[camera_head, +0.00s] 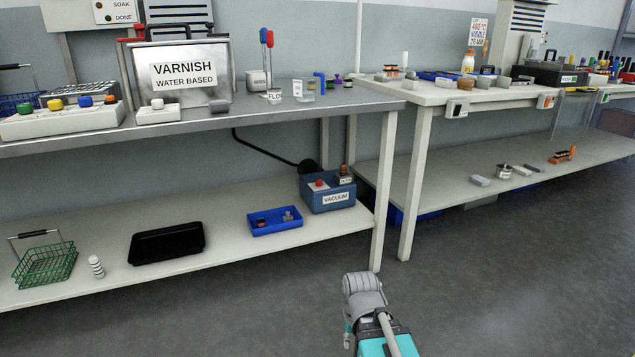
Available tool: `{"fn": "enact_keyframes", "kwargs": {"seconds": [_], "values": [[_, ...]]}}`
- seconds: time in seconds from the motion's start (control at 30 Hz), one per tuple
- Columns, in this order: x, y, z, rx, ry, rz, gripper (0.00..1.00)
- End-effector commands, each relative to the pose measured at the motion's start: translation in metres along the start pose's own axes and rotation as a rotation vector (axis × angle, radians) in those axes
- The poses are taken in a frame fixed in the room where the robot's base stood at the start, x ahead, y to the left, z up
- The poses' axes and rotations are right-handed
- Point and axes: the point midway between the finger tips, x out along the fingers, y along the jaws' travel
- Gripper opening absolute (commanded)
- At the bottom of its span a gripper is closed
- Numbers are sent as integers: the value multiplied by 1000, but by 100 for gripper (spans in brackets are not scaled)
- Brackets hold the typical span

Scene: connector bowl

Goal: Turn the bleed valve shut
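A blue box labelled VACUUM (331,196) stands at the right end of the lower shelf of the left bench. A red knob (319,184) is on its top at the left. A small brown-orange knob (344,170) stands at its right rear, above a small white label (346,181) too small to read. This may be the bleed valve; I cannot tell its turn position. Grey and teal parts of my own arm show at the bottom, apart from the box. The fingers of my gripper are not in view.
The lower shelf (225,235) also holds a blue tray (275,229), a black tray (166,243) and a green wire basket (46,265). The bench top is above the box, and a leg (383,190) stands right of it. The floor in front is clear.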

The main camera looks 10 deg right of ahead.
Motion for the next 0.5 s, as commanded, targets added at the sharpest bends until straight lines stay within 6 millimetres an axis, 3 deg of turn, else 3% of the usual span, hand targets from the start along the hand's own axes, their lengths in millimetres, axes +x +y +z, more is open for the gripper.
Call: {"fn": "enact_keyframes", "kwargs": {"seconds": [0.27, 0.5], "values": [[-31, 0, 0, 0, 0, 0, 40], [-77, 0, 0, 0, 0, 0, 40]]}}
